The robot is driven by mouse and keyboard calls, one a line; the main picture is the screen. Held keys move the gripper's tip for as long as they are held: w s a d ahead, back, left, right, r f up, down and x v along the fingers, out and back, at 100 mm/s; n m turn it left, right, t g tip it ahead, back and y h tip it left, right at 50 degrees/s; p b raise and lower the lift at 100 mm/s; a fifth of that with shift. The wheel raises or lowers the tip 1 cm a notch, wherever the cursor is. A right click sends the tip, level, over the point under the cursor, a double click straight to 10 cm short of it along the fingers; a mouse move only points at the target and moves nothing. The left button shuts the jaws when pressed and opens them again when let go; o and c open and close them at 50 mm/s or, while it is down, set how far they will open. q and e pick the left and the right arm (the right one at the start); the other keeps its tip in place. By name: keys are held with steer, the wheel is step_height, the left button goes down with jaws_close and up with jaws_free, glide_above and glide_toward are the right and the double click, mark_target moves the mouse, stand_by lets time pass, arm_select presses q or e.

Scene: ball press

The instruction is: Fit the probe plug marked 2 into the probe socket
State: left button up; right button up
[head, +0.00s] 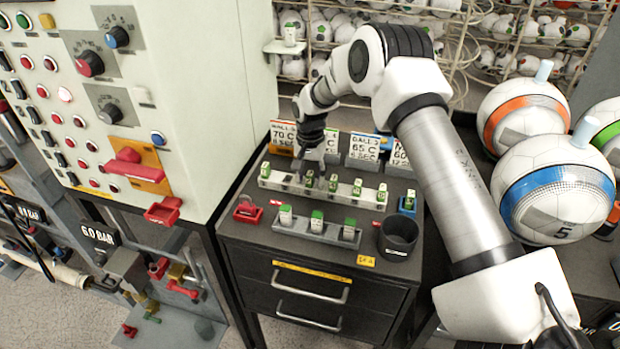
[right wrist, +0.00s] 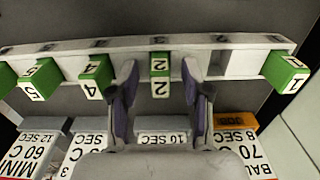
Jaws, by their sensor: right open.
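The probe plug marked 2 (right wrist: 160,76) is a white block with a green top, standing in a long white rack (right wrist: 60,50). In the head view this plug (head: 309,180) is partly covered by my right gripper (head: 310,168). In the right wrist view my right gripper (right wrist: 160,95) is open, with one finger on each side of plug 2 and a gap to it on both sides. Plug 4 (right wrist: 93,78) and plug 5 (right wrist: 38,78) are on one side, an empty slot and plug 1 (right wrist: 287,72) on the other. I cannot make out which part is the probe socket. My left gripper is out of view.
A second, grey rack (head: 330,235) with green-topped blocks stands in front. A black cup (head: 398,238), a red holder (head: 247,210) and a blue holder (head: 408,206) are near the edges. Signs (head: 365,147) stand behind. The control cabinet (head: 200,90) rises at left, balls (head: 557,195) lie at right.

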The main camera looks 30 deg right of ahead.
jaws_close()
steer(key=shift+r, duration=0.1)
